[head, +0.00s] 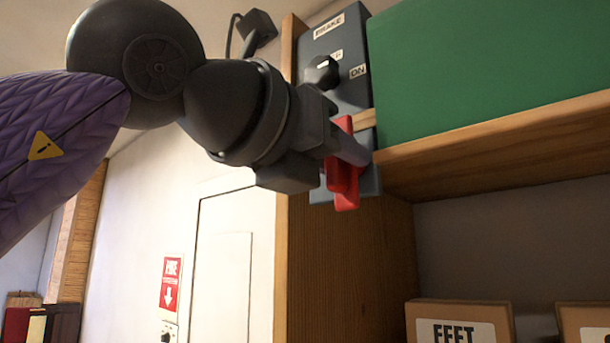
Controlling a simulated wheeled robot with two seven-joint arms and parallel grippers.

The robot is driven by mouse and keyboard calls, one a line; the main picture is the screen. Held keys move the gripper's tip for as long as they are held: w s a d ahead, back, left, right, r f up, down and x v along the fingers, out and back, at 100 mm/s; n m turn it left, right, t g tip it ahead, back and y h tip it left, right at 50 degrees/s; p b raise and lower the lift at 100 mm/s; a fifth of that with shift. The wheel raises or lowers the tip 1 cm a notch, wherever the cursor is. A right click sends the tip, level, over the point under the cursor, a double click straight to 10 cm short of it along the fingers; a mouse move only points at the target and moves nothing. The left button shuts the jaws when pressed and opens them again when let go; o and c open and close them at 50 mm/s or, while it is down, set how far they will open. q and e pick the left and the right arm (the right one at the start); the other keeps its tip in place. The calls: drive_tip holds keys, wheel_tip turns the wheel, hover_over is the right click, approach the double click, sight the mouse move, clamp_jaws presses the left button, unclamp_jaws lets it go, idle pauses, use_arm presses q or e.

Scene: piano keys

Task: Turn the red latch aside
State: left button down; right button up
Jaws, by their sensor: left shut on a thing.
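The red latch (345,191) shows in the head view as a red bar on a grey mounting plate (370,184) fixed to the wooden cabinet post. My left gripper (340,165) reaches in from the left and is shut on the red latch. The gripper's body covers part of the latch and of the plate, so the exact grip is partly hidden. The latch's lower end hangs below the gripper and its upper end shows above. My right gripper is not in view.
A grey switch box (345,84) with a black knob (322,72) sits just above the latch. A large green box (480,65) stands on the wooden shelf (500,145) to the right. Cardboard boxes (459,310) are below. A pale door (222,270) is behind, left.

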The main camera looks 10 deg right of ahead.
use_arm(q)
drive_tip(key=shift+f+m, duration=0.1)
drive_tip(key=shift+m, duration=0.2)
idle(0.4)
drive_tip(key=c, duration=0.6)
unclamp_jaws()
drive_tip(key=shift+s+a, duration=0.15)
drive_tip(key=shift+a, duration=0.05)
drive_tip(key=b+v, duration=0.4)
drive_tip(key=v, duration=0.5)
drive_tip(key=shift+s+a, duration=0.15)
